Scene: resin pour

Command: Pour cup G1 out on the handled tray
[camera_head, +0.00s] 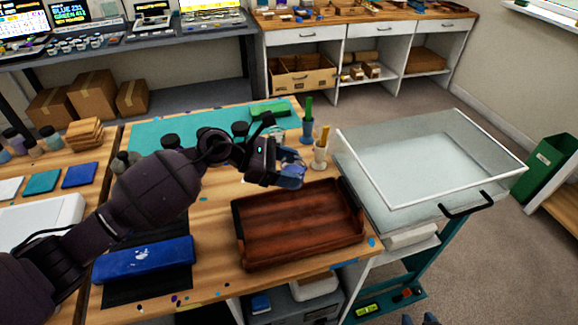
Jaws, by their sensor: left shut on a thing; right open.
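My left gripper (277,168) is shut on a small clear cup with blue in it (291,180). It holds the cup above the worktable, by the far edge of the handled tray. The cup looks tilted, but its label cannot be read and the gripper partly hides it. The handled tray (300,222) is brown wood with dark handles at its left and right ends. Its visible floor is bare brown, with no blue resin showing. Dark tips of my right gripper (420,319) show at the bottom edge, open and well away from the tray.
Two holders with green (307,128) and yellow (321,150) sticks stand behind the tray. A clear-lidded box (430,160) is to the right. A blue case (143,258) lies on a black mat at left. Dark-capped bottles stand behind my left arm.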

